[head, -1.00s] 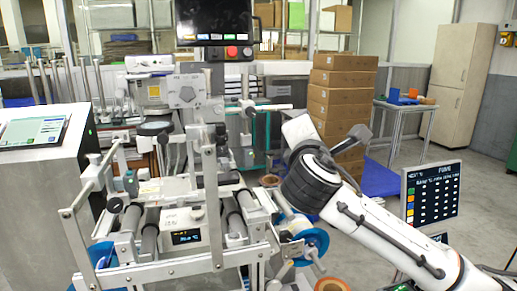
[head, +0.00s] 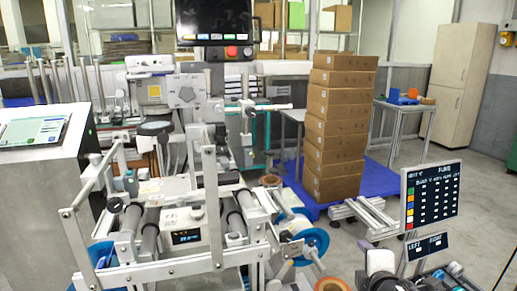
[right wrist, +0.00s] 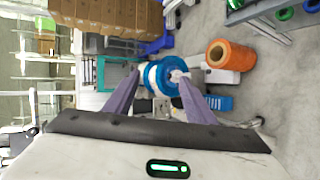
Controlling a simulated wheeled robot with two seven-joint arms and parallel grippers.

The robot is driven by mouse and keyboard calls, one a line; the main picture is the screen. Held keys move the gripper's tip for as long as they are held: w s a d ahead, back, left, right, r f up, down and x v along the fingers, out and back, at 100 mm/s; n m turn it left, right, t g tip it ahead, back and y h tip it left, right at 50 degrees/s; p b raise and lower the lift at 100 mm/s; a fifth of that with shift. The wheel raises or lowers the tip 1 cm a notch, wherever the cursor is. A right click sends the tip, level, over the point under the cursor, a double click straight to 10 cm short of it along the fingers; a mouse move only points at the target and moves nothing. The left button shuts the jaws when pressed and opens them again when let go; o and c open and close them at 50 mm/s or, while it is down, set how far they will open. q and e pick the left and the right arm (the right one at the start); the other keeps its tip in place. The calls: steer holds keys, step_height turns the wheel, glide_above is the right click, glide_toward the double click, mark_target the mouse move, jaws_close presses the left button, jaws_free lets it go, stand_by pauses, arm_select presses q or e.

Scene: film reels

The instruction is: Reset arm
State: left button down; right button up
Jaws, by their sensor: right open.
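My right gripper (right wrist: 158,75) is open in the right wrist view, its two purple-grey fingers spread apart with nothing held between them. Beyond the fingertips shows a blue-rimmed reel (right wrist: 152,76), seen through the gap. In the head view, parts of my right arm show low at the bottom right edge; its fingers cannot be made out there. My left arm and gripper are not in view. In the head view a blue reel (head: 316,240) is on the right side of the machine (head: 185,215), and another blue reel (head: 101,257) is on its left.
An orange roll (right wrist: 231,56) lies to the right of the blue reel in the right wrist view. A stack of brown boxes (head: 338,120) stands on a blue pallet (head: 380,180). A dark display screen (head: 431,196) is at the right. Open floor lies behind it.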

steer(key=s+f+m+g+y, duration=0.3)
steer(key=s+f+m, duration=0.2)
steer(key=s+f, duration=1.2)
steer(key=s+d+f+m+g+y, duration=0.15)
steer(key=s+f, duration=0.25)
steer(key=s, duration=0.4)
steer(key=s+f+m+h, duration=0.1)
steer(key=s+f+m, duration=0.2)
steer(key=s, duration=0.5)
steer(key=a+r+m+y+p, duration=0.1)
steer(key=a+m, duration=0.4)
steer(key=a, duration=0.7)
steer(key=shift+w+r, duration=0.2)
steer(key=shift+r, duration=0.15)
